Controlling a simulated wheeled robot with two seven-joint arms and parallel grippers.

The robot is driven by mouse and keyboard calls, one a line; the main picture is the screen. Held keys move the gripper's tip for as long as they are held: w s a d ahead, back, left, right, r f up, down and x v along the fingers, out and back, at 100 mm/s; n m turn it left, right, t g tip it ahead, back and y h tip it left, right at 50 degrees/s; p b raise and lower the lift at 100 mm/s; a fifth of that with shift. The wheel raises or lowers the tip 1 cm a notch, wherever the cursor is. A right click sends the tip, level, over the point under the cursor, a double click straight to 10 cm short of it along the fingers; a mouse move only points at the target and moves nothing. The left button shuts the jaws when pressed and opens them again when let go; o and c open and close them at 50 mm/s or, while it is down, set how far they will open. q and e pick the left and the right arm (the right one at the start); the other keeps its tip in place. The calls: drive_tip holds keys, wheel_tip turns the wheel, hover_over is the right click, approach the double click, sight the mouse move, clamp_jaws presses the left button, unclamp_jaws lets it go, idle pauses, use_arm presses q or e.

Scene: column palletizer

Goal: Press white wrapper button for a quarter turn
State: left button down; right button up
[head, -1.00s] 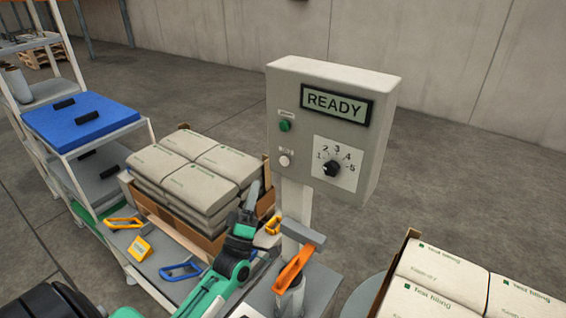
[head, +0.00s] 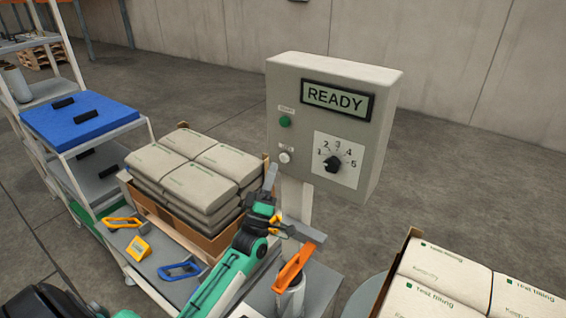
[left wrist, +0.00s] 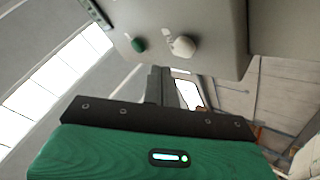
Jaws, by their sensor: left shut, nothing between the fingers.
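The white button (head: 285,157) is on the grey control box (head: 300,190), below a green button (head: 285,122). The box's screen (head: 338,100) reads READY. A black knob (head: 331,164) with a numbered dial is to the right of the white button. My left gripper (head: 270,178) is shut and empty, just left of and below the white button in the head view. In the left wrist view, the white button (left wrist: 182,46) and green button (left wrist: 138,45) lie beyond the gripper's fingertips (left wrist: 158,72). A gap shows between fingertips and button. My right gripper is not in view.
A box of stacked bags (head: 195,172) stands left behind my left arm. More bags (head: 440,280) are at the lower right. An orange-handled tool (head: 294,268) sits in a holder below the control box. Blue and yellow handles (head: 180,270) lie on the bench.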

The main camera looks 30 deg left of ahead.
sight(284, 158)
use_arm(q)
drive_tip(key=shift+w, duration=0.85)
idle(0.6)
drive_tip(key=shift+w, duration=0.1)
idle(0.8)
drive_tip(key=shift+w+d+b, duration=0.1)
drive_tip(key=shift+w+b, duration=0.2)
drive_tip(key=shift+b, duration=0.05)
